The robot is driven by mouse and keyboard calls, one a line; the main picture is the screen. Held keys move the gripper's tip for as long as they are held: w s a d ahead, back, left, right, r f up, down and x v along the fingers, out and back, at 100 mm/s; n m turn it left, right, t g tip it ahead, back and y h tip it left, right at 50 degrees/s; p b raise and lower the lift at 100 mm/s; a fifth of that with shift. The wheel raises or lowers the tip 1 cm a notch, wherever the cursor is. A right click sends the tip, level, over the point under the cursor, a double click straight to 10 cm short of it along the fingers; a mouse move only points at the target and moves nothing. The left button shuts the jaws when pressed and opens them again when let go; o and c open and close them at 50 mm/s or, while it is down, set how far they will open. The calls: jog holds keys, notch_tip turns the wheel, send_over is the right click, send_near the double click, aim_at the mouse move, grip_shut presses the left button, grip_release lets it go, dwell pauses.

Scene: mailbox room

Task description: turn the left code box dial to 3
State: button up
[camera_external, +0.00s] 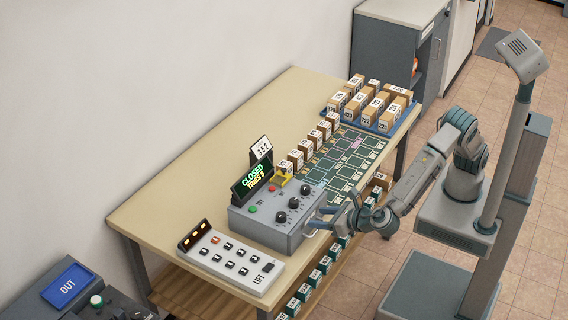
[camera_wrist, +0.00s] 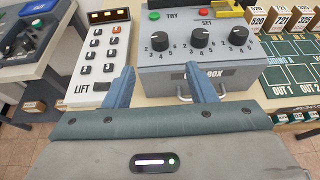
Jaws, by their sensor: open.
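The grey code box (camera_external: 265,228) stands on the table with three black dials on its sloped top; it also shows in the wrist view (camera_wrist: 245,75). The left dial (camera_wrist: 163,41) has numbers around it, and it is the lowest dial in the external view (camera_external: 280,217). Its pointer setting is too small to read surely. The middle dial (camera_wrist: 200,38) and right dial (camera_wrist: 238,37) sit beside it. My gripper (camera_wrist: 160,69) is open and empty, its blue fingers apart in front of the box, not touching the left dial. It also shows beside the box's front handle (camera_external: 333,213).
The display (camera_external: 252,178) reads CLOSED and TRIES. A number card (camera_external: 262,148) stands behind it. The LIFT panel (camera_external: 228,262) lies left of the box. Small cartons (camera_external: 308,148) and a blue tray (camera_external: 392,128) of cartons lie farther along the table.

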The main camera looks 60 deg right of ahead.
aim_at(283, 215)
jog(key=p+x, duration=0.2)
jog(key=x, duration=1.1)
jog(key=shift+w+f, duration=0.1)
jog(key=shift+w, duration=0.25)
jog(key=c, duration=1)
